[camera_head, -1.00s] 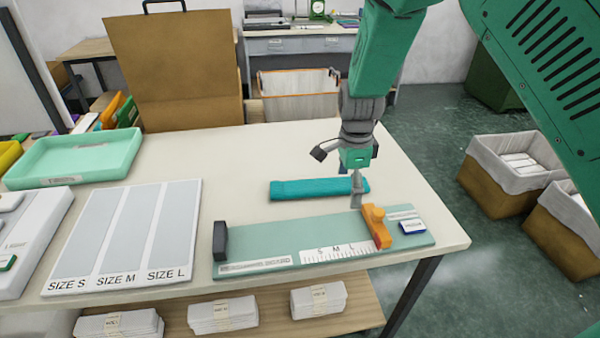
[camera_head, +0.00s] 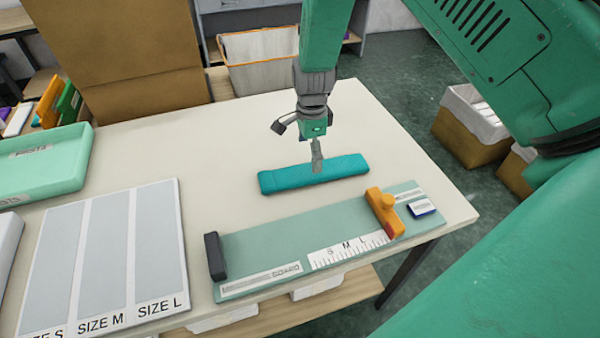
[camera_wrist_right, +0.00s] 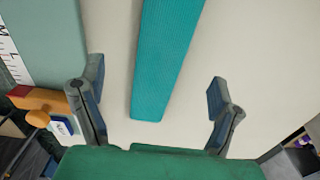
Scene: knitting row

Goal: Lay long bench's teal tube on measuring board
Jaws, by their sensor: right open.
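The teal tube (camera_head: 290,178) lies flat on the bench top, behind the measuring board (camera_head: 270,240) and apart from it. My right gripper (camera_head: 317,165) is above the tube's middle in the head view, touching or nearly so; I cannot tell which. In the wrist view the right gripper (camera_wrist_right: 160,100) is open, with a gap on both sides of the tube. The board carries a dark end stop, a ruler strip and an orange slider (camera_head: 383,212). My left gripper is not in view.
A size chart (camera_head: 105,260) lies left of the board, and a mint tray (camera_head: 45,165) stands at the far left. A small blue-edged block (camera_head: 421,208) sits at the board's right end. Bench top behind the tube is clear.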

